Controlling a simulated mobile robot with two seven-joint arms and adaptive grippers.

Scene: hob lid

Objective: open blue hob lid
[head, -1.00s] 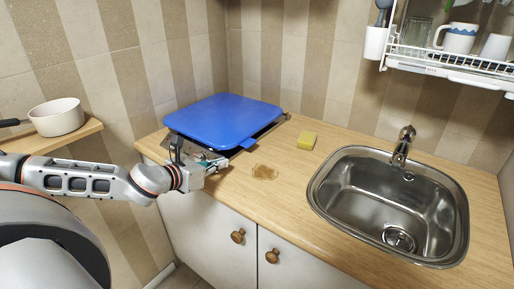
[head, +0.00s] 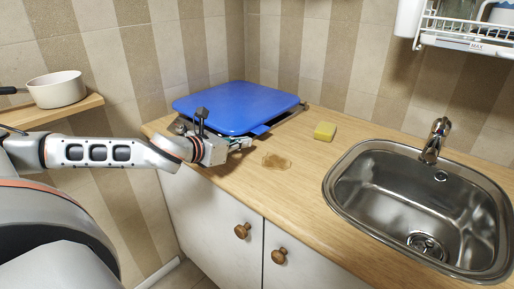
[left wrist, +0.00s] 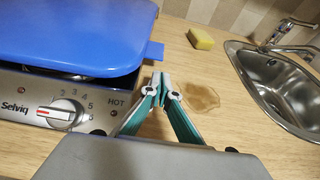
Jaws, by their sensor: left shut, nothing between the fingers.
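The blue hob lid (head: 236,106) lies down over the hob at the back left of the worktop, and a dark gap shows under its front edge. It also shows in the left wrist view (left wrist: 75,35), above the hob's metal front (left wrist: 45,108) with its dial. A small blue tab (left wrist: 154,51) sticks out at the lid's front right corner. My left gripper (head: 246,143) is shut and empty, just in front of that tab. In the left wrist view its teal fingertips (left wrist: 161,80) meet slightly below the tab. I cannot tell whether they touch it. My right gripper is not in view.
A brown stain (head: 276,161) lies on the wooden worktop, with a yellow sponge (head: 325,131) behind it. A steel sink (head: 420,200) with a tap is on the right. A pan (head: 56,89) stands on a shelf at left. A dish rack (head: 470,35) hangs upper right.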

